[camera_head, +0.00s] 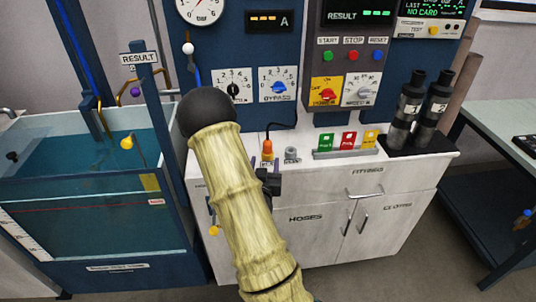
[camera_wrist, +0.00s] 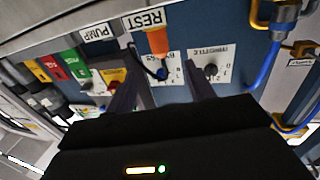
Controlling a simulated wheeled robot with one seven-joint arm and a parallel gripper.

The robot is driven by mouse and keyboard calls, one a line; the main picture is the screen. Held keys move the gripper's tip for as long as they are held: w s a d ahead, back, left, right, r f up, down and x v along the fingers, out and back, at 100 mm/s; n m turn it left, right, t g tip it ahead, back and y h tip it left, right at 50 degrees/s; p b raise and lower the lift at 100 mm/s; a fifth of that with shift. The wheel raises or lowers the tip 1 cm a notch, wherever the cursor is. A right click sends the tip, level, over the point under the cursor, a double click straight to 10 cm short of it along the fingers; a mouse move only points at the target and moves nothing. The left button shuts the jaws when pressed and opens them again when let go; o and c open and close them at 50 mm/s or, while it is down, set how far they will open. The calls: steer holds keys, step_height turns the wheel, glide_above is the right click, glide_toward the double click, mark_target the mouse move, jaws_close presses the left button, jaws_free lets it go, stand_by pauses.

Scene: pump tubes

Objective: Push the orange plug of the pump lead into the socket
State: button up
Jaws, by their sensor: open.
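The orange plug (camera_head: 267,150) stands upright on the white counter, with its black lead (camera_head: 284,124) running up to the blue panel. In the wrist view the orange plug (camera_wrist: 158,41) is beside a REST label (camera_wrist: 143,19). A grey round socket (camera_head: 291,154) is just to the right of the plug in the head view; a PUMP label (camera_wrist: 98,33) shows in the wrist view. My gripper (camera_head: 268,178) is in front of the plug, partly hidden by my arm. In the wrist view my gripper (camera_wrist: 164,72) is open and empty, with the plug beyond the fingertips.
Green, red and yellow cards (camera_head: 349,141) stand in a rack right of the socket. Two dark cylinders (camera_head: 410,100) stand farther right. A water tank (camera_head: 85,160) is at the left. The panel with dials and knobs (camera_head: 278,86) rises behind the counter.

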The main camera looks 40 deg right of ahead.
mark_target(268, 140)
steer(key=p+x, duration=0.1)
steer(key=x, duration=0.5)
steer(key=shift+d, duration=0.1)
steer(key=shift+w+d, duration=0.35)
steer(key=shift+w, duration=0.1)
steer(key=shift+p+x, duration=0.85)
steer(key=shift+x, duration=1.75)
steer(key=shift+f, duration=0.15)
steer(key=c, duration=1)
